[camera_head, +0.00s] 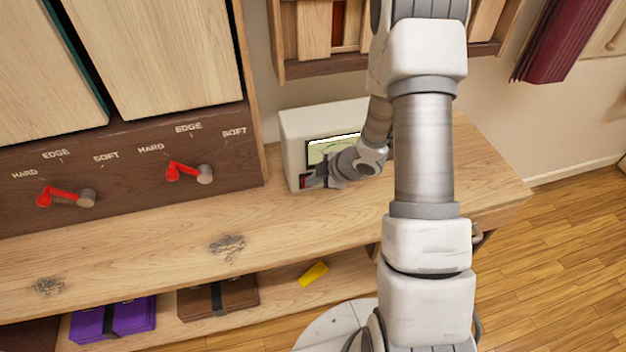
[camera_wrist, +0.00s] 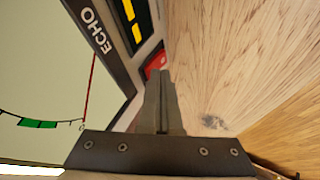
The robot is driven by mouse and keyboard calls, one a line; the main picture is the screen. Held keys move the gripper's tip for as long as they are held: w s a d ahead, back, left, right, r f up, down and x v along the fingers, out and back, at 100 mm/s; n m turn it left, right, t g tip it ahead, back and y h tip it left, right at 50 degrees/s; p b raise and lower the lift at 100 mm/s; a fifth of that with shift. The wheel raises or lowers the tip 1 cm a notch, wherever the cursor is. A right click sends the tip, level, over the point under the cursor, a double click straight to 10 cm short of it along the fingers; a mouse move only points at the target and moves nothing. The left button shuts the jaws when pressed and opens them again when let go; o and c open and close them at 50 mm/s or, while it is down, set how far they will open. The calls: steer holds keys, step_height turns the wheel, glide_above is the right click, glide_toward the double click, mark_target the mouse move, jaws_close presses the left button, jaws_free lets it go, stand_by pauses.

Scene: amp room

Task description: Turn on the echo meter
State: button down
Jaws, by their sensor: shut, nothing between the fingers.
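The echo meter (camera_head: 293,140) is a pale box on the wooden counter, partly hidden behind my arm. Its pale dial fills the left of the wrist view (camera_wrist: 40,85), under the word ECHO, with a green band and a thin red needle away from that band. A red switch (camera_wrist: 154,63) sits on the dark front panel beside yellow marks. My gripper (camera_wrist: 162,75) is shut and empty, its tips right at the red switch; I cannot tell if they touch. In the head view my gripper (camera_head: 322,180) is at the lower front of the meter.
Two red levers (camera_head: 60,197) (camera_head: 185,172) are on the dark panel at left. The counter (camera_head: 150,240) is clear in front of them. A purple box (camera_head: 90,322), brown box (camera_head: 215,300) and yellow block (camera_head: 313,273) lie on the shelf below. A wall shelf hangs above the meter.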

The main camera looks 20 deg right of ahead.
steer(key=shift+r, duration=0.1)
steer(key=shift+r+p, duration=0.7)
steer(key=shift+p, duration=0.05)
steer(key=shift+s, duration=0.2)
